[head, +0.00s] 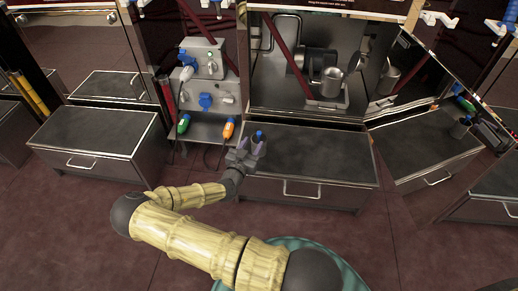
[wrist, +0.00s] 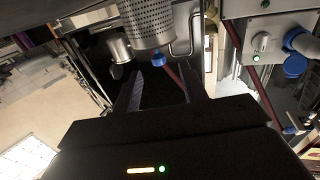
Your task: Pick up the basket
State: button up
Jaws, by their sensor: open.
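The basket is a grey perforated metal cylinder with a blue knob. My gripper (head: 249,151) is open and very close to the basket. It also shows in the wrist view (wrist: 161,74), with its two fingers pointing at the basket. I cannot tell whether they touch it.
The middle counter (head: 318,152) is otherwise clear. A grey pump unit (head: 203,75) with blue sockets and green and orange nozzles stands to the left. A metal cylinder (head: 331,82) sits in the recess behind. Mirrored panels on the right repeat the counter and basket.

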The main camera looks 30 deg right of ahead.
aim_at(258, 135)
jog(key=shift+x, duration=0.8)
jog(key=b+x, duration=0.3)
jog(key=x, duration=0.1)
jog(key=shift+d+r, duration=0.15)
jog(key=shift+d, duration=0.1)
jog(key=shift+w+d+r, duration=0.15)
jog(key=shift+w+d, duration=0.05)
jog(key=c, duration=0.8)
